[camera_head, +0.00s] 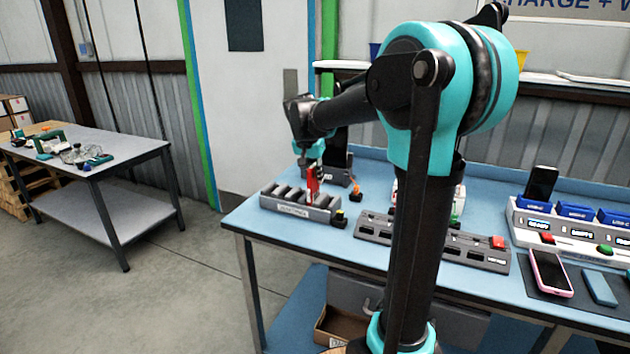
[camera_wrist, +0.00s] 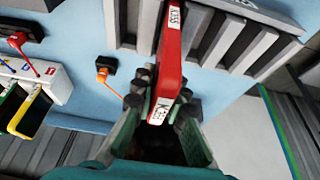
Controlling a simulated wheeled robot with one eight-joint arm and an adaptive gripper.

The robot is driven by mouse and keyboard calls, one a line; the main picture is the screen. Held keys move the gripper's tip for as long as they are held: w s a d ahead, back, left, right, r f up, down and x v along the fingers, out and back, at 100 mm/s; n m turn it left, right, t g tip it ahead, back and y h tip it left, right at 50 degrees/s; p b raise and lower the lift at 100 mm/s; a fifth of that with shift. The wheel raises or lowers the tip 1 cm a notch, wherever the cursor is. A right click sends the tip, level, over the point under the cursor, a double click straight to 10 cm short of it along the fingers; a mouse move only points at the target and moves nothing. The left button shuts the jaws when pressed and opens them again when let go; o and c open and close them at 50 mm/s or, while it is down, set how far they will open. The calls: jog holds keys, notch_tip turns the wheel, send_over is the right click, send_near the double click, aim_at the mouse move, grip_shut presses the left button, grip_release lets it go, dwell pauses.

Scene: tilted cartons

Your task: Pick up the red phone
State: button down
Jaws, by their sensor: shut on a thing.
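The red phone (camera_wrist: 171,52) is a slim red block with white labels on its end and side. In the wrist view it stands on edge between the fingers of my gripper (camera_wrist: 160,110), which is shut on it. In the head view the red phone (camera_head: 313,180) shows at the grey slotted rack (camera_head: 290,207), below my gripper (camera_head: 314,163). Its far end is by the rack's slots in the wrist view; I cannot tell whether it is still seated in one.
A black adapter with an orange plug (camera_wrist: 103,67) lies near the rack. A separate table (camera_head: 130,150) is at the far left.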

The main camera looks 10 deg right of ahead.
notch_tip(320, 180, up, 20)
jog(key=shift+f, duration=0.2)
dwell(0.4)
